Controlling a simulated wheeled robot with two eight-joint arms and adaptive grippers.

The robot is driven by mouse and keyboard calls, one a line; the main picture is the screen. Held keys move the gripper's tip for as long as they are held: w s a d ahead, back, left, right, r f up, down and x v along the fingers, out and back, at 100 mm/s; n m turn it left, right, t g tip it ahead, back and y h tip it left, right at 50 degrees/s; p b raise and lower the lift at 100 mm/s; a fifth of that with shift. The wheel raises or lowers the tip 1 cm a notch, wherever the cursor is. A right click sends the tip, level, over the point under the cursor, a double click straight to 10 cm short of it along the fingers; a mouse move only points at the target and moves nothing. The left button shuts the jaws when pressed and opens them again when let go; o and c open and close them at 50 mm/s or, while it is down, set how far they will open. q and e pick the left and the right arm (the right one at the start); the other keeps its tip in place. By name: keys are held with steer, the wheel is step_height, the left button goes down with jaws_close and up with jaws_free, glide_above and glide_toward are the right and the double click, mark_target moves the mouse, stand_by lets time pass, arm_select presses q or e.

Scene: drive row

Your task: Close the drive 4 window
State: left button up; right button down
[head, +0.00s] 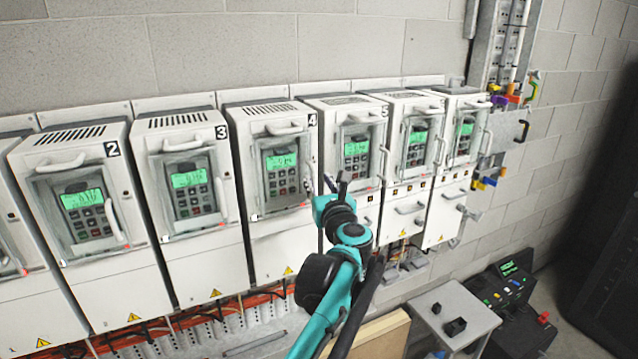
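Drive 4 (270,228) is a white cabinet with the number 4 at its top right corner. Its window (261,170) is a framed clear pane in front of a keypad with a lit green display, with an upright handle (307,181) at the right edge. Whether the pane is flush or slightly ajar is hard to tell. My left gripper (335,180) is in front of the gap between drive 4 and the drive to its right, just right of the handle. Its small dark fingers look apart, with nothing between them. My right gripper is not in view.
Drive 3 (205,262) and drive 2 (110,285) stand to the left, drive 5 (345,115) close on the right. A grey table (455,310) with small black blocks and a black control box (510,285) are at lower right. Orange cables run below the drives.

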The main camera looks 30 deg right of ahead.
arm_select(q)
steer(key=shift+d, duration=0.1)
stand_by(0.3)
steer(key=shift+s, duration=0.1)
steer(key=v, duration=1.1)
steer(key=shift+s+a, duration=0.25)
steer(key=shift+s, duration=0.05)
